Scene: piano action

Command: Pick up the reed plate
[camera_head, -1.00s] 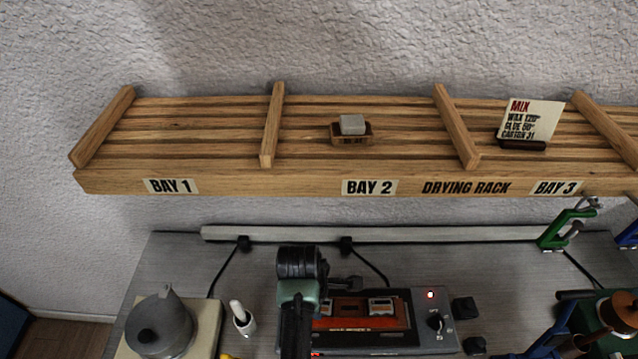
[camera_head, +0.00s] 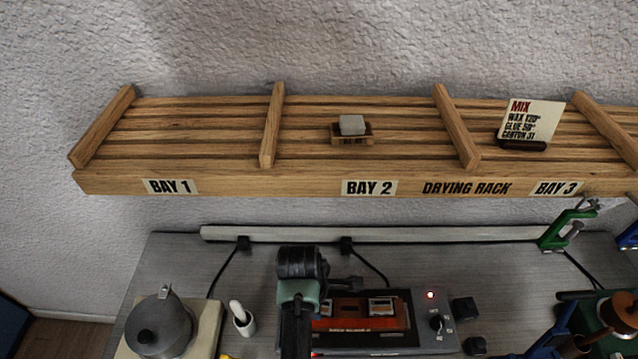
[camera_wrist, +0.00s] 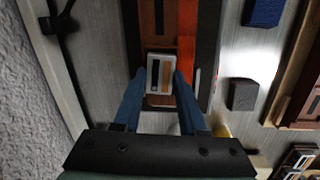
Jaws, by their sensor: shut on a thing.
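The reed plate (camera_wrist: 160,73) is a small pale rectangle with dark and tan slots in the wrist view. My gripper (camera_wrist: 160,76) is shut on it, with one blue finger at each side edge. The plate is over a reddish-brown block (camera_head: 350,318) on the dark warmer (camera_head: 428,325). I cannot tell whether it still touches the block. In the head view my own arm partly hides this area. A second silver plate (camera_head: 383,306) lies on the right part of the block.
A wooden drying rack (camera_head: 220,178) with labelled bays spans the back, above the bench. A small block in a holder (camera_head: 352,128) sits in bay 2. A grey pot (camera_head: 160,325) and a white dropper bottle (camera_head: 242,318) stand left. A green clamp (camera_head: 565,228) is at right.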

